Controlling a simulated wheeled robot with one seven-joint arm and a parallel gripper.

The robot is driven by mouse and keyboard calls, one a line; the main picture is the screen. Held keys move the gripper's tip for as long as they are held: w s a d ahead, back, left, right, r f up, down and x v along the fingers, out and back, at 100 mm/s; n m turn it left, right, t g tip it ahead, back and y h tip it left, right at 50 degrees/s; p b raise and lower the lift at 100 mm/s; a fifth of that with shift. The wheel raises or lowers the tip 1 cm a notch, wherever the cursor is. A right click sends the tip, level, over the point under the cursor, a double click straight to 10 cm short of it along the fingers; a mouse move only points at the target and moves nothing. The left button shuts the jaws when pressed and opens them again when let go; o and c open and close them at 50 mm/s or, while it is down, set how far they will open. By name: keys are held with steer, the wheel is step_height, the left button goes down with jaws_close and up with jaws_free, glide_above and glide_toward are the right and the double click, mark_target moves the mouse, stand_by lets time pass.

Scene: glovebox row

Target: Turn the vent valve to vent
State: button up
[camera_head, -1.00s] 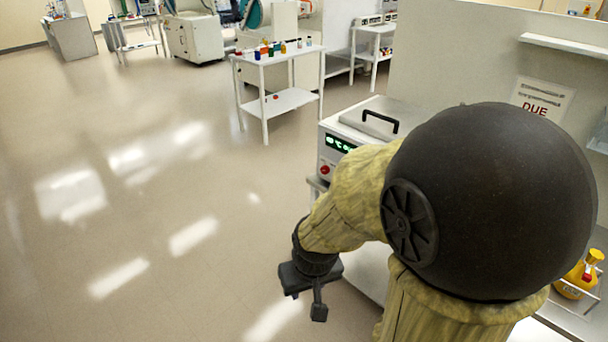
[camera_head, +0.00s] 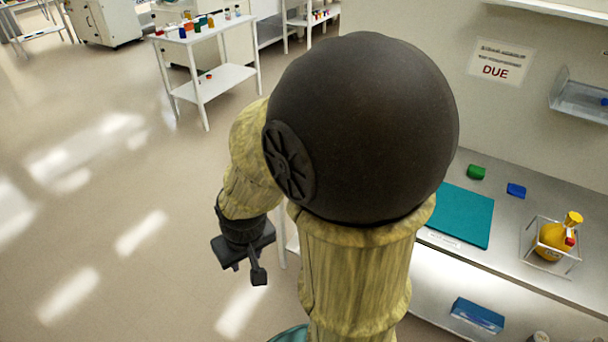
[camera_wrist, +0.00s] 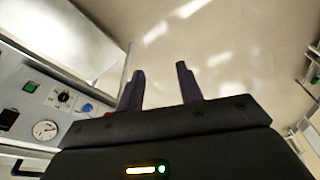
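My gripper (camera_head: 244,264) hangs low over the open floor in the head view, to the left of my arm. In the wrist view its two fingers (camera_wrist: 161,88) stand apart with nothing between them. A grey panel in the wrist view, left of the fingers, carries a black knob with a marked plate (camera_wrist: 64,97), a blue knob (camera_wrist: 87,107), a green switch (camera_wrist: 31,87) and a round gauge (camera_wrist: 45,130). I cannot tell which knob is the vent valve, or its setting. A red part is mostly hidden behind my gripper body. The gripper is apart from the panel.
A bench (camera_head: 508,250) on the right holds a teal mat (camera_head: 462,214), green and blue blocks and a yellow bottle (camera_head: 553,238) in a wire holder. A white cart (camera_head: 205,82) with small bottles stands at the back. The floor (camera_head: 110,235) on the left is clear.

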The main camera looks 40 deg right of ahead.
steer(key=shift+s, duration=0.1)
steer(key=shift+o, duration=2)
steer(key=shift+f, duration=0.15)
steer(key=w+d+f+m+t+h+b, duration=0.1)
steer(key=w+d+f+m+t+b, duration=0.15)
steer(key=w+f+m+b, duration=0.35)
steer(key=w+d+f+m+t+h+b, duration=0.15)
steer(key=w+d+f+b, duration=0.25)
steer(key=w+f, duration=0.55)
steer(key=w+d+f+m+h+b, duration=0.2)
steer(key=w+d+m+h+b, duration=0.1)
steer(key=d+h, duration=0.4)
steer(key=w+d+f+m+h+b, duration=0.3)
steer(key=w+d+m+h+b, duration=0.1)
steer(key=d+m+h+b, duration=0.2)
steer(key=d+h+b, duration=0.1)
steer(key=d+b, duration=0.1)
steer(key=shift+d+f, duration=0.15)
steer(key=shift+d, duration=0.2)
